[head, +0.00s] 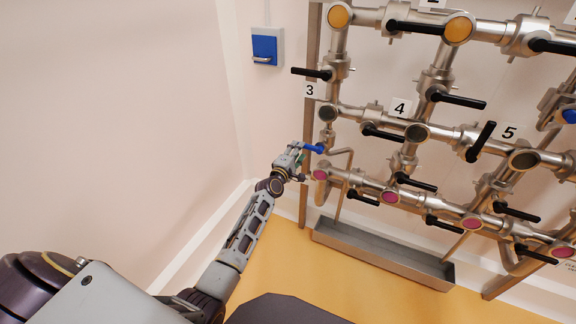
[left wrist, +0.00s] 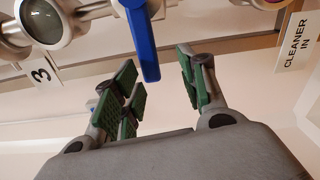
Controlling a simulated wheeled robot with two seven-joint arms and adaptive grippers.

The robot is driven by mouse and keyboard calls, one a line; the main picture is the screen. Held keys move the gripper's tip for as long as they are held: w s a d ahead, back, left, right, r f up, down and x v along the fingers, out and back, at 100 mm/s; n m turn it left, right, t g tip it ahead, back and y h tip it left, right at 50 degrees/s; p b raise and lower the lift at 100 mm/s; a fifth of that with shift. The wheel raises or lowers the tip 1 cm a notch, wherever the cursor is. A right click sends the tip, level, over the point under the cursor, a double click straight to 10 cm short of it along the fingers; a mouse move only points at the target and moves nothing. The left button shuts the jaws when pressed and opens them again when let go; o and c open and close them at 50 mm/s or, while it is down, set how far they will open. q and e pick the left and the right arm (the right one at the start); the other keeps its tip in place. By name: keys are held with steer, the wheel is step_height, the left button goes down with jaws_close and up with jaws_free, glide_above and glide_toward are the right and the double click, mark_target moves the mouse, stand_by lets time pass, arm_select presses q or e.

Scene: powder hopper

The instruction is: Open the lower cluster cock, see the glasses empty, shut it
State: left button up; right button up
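The cock with a blue lever (head: 314,148) sits below the dark round glass (head: 328,113) by label 3. My left gripper (head: 300,157) is at this lever, with its green-padded fingers apart. In the left wrist view the blue lever (left wrist: 143,42) points down between the open fingers (left wrist: 158,75); a gap shows on both sides, and I see no grip on it. Dark glasses show by label 4 (head: 416,132) and label 5 (head: 524,160). The lower pipe row has several magenta glasses, the leftmost one (head: 320,174) just below the gripper. My right gripper is not in view.
Several black levers, such as this one (head: 312,73), stick out from the pipes. Amber glasses (head: 339,15) are on the top row. A steel trough (head: 380,252) stands below the pipes. A blue wall box (head: 265,49) hangs at upper left. Open floor lies in front.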

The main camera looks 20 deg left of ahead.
arm_select(q)
steer(key=s, duration=0.8)
steer(key=shift+s, duration=0.3)
steer(key=shift+a, duration=0.1)
steer(key=shift+f, duration=0.1)
stand_by(0.7)
